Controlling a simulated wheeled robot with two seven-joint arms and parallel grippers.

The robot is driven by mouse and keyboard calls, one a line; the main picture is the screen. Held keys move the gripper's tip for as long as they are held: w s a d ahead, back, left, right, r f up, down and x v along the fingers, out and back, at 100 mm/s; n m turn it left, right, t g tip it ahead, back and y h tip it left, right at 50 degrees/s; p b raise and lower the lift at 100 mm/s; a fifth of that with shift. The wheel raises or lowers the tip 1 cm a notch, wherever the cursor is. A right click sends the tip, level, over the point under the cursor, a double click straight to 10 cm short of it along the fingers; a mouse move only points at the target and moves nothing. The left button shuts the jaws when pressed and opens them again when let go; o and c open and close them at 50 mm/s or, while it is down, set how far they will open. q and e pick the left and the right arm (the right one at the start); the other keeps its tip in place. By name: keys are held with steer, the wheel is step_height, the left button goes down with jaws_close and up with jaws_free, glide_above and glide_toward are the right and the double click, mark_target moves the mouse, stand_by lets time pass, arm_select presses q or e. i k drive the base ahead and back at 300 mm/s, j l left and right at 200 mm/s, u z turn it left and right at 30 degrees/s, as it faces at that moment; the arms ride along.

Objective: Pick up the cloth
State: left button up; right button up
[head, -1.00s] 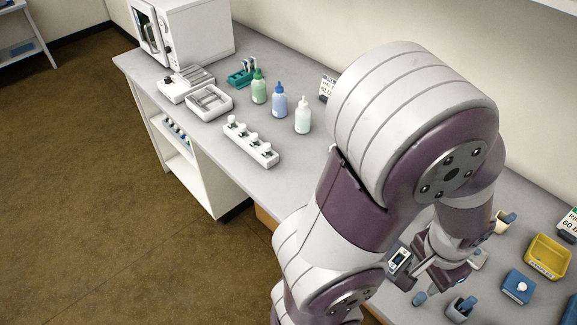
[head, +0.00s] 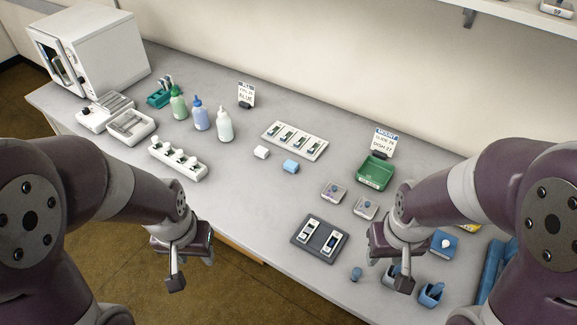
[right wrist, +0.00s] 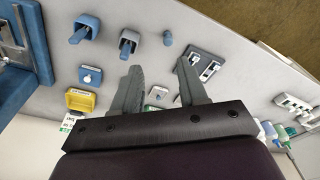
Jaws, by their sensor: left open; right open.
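I cannot pick out a cloth for certain. My left gripper (head: 192,268) is open and empty at the bench's front edge, left of the dark slide tray. My right gripper (head: 391,270) is open and empty over the front right of the bench, near the blue cups. Its two fingers also show apart in the right wrist view (right wrist: 160,70).
A dark slide tray (head: 319,239) lies between my grippers. A white slide rack (head: 295,140), a green bin (head: 375,172) and sign cards stand behind. Bottles (head: 199,114) and a white rack (head: 178,159) are at left. The middle bench is mostly clear.

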mark_target(290, 165)
steer(key=i+l+u, duration=0.1)
steer(key=i+u, duration=0.15)
steer(key=u, duration=0.15)
steer(key=i+l+u, duration=0.15)
steer(key=u, duration=0.25)
steer(key=i+l+u, duration=0.25)
steer(key=u, duration=0.15)
